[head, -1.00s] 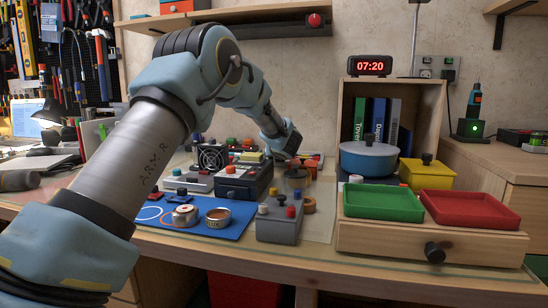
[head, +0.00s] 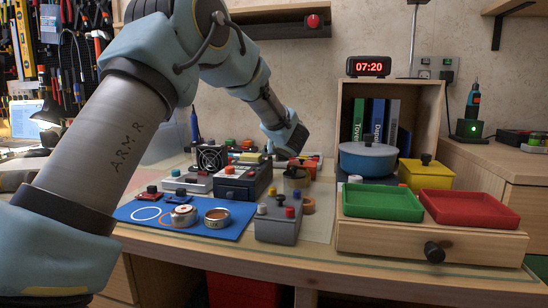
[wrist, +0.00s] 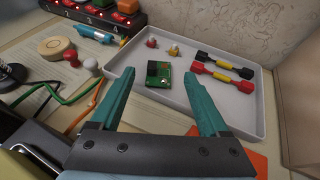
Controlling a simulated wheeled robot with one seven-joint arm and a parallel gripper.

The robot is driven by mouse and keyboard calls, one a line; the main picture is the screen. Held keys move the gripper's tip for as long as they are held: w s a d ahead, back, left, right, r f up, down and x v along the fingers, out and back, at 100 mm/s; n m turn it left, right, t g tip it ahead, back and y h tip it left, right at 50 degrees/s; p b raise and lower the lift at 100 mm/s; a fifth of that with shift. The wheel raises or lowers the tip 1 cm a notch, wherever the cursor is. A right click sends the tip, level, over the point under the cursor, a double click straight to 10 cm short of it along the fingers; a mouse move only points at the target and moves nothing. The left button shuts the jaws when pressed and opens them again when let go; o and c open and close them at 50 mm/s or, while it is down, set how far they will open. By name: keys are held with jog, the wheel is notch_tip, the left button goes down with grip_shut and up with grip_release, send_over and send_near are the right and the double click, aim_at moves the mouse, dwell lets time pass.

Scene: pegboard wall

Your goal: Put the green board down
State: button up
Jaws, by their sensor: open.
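The green board (wrist: 159,74) is a small rectangle with dark parts on it. In the wrist view it lies in the pale grey tray (wrist: 235,103), towards its near left side. My gripper (wrist: 160,82) is open, its two teal fingers spread to either side of the board, with visible gaps between fingers and board. I cannot tell how far above the tray the fingertips are. In the head view my wrist (head: 289,139) reaches to the back of the bench; the board cannot be made out there.
The tray also holds two dumbbell-shaped parts (wrist: 222,68) and small red and yellow pieces (wrist: 173,50). Cables (wrist: 50,92) and a wooden ring (wrist: 54,45) lie to its left. In the head view, a grey button box (head: 279,220) and a green tray (head: 383,201) stand nearer.

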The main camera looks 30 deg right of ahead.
jog(key=v, duration=0.5)
jog(key=shift+s+a+r, duration=0.1)
jog(key=shift+s, duration=0.1)
